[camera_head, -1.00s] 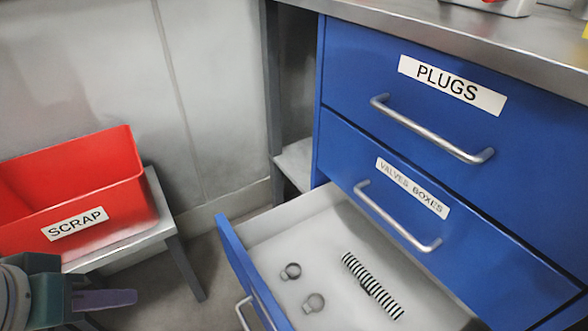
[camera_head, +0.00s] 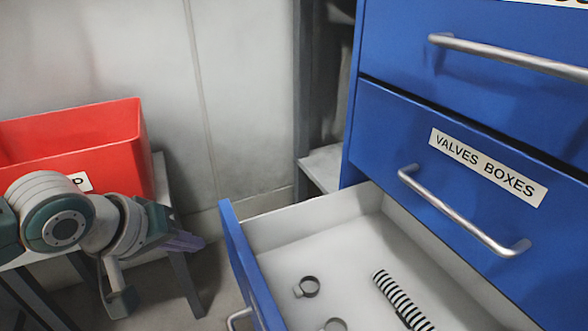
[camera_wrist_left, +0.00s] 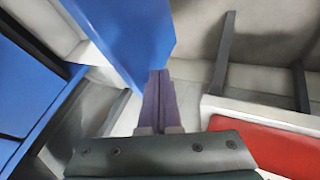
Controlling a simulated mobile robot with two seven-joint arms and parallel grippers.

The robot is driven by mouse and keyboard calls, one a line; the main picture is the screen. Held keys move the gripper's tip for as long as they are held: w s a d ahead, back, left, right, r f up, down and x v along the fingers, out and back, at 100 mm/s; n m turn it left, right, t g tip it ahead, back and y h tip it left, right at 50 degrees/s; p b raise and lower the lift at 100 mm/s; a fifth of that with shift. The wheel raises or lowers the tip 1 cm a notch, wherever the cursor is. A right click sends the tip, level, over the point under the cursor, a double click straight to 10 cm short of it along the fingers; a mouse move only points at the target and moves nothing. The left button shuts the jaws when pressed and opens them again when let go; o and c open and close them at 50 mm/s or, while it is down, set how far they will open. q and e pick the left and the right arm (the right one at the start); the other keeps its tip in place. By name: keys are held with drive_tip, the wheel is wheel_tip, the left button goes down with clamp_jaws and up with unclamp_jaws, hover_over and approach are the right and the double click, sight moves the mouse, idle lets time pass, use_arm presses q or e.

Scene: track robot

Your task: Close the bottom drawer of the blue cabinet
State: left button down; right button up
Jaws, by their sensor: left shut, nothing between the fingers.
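The bottom drawer (camera_head: 300,230) of the blue cabinet (camera_head: 375,130) stands pulled out, with its blue front (camera_head: 247,262) to the left of the cabinet. Its handle (camera_head: 238,318) shows at the lower edge of the head view. My left gripper (camera_head: 190,243) is shut and empty, left of the drawer front with a gap between them. In the left wrist view, my shut purple fingers (camera_wrist_left: 156,95) reach towards the blue drawer front (camera_wrist_left: 128,35); I cannot tell how far apart they are. My right gripper is not in view.
Two ring clamps, one of them here (camera_head: 307,287), and a striped hose (camera_head: 400,300) lie in the drawer. The closed "VALVES BOXES" drawer (camera_head: 390,135) is above. A red bin (camera_head: 120,145) stands on a grey stand (camera_head: 160,180) at left.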

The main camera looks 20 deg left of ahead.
sight(230, 239)
use_arm(q)
drive_tip(key=w+d+b, duration=0.1)
drive_tip(key=w+d, duration=0.1)
drive_tip(key=shift+w+d+r, duration=0.1)
drive_tip(key=shift+w+d, duration=0.25)
drive_tip(key=shift+w, duration=0.05)
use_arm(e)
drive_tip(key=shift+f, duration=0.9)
use_arm(q)
drive_tip(key=shift+w+d, duration=0.1)
drive_tip(key=shift+w, duration=0.05)
